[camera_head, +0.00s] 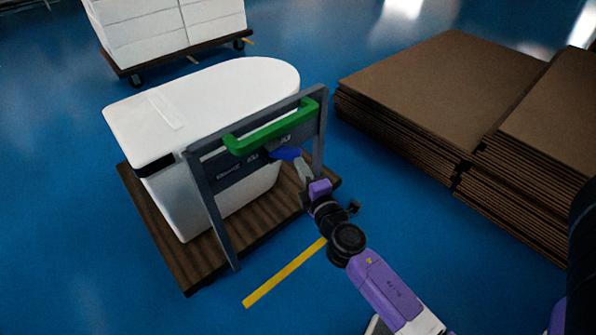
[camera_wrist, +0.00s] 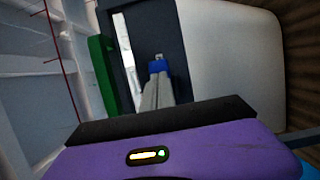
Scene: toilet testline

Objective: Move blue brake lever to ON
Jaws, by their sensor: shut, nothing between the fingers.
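The blue brake lever (camera_head: 286,154) sits on the dark panel of the cart's grey frame, just under the green handle (camera_head: 270,128). In the wrist view the blue lever (camera_wrist: 158,66) shows right at the tips of my fingers. My gripper (camera_head: 300,163) is shut with nothing between its fingers, and its tips are at the lever, touching it or very close. In the wrist view my gripper (camera_wrist: 158,78) covers the lower part of the lever. The panel has small pale labels beside the lever, too small to read, so I cannot tell the lever's setting.
The cart's wooden base (camera_head: 180,255) carries a white toilet-like body (camera_head: 205,100) behind the grey frame (camera_head: 212,220). Stacks of brown cardboard (camera_head: 440,85) stand to the right. Another loaded cart (camera_head: 165,30) is at the back left. Blue floor lies open in front, with a yellow stripe (camera_head: 285,272).

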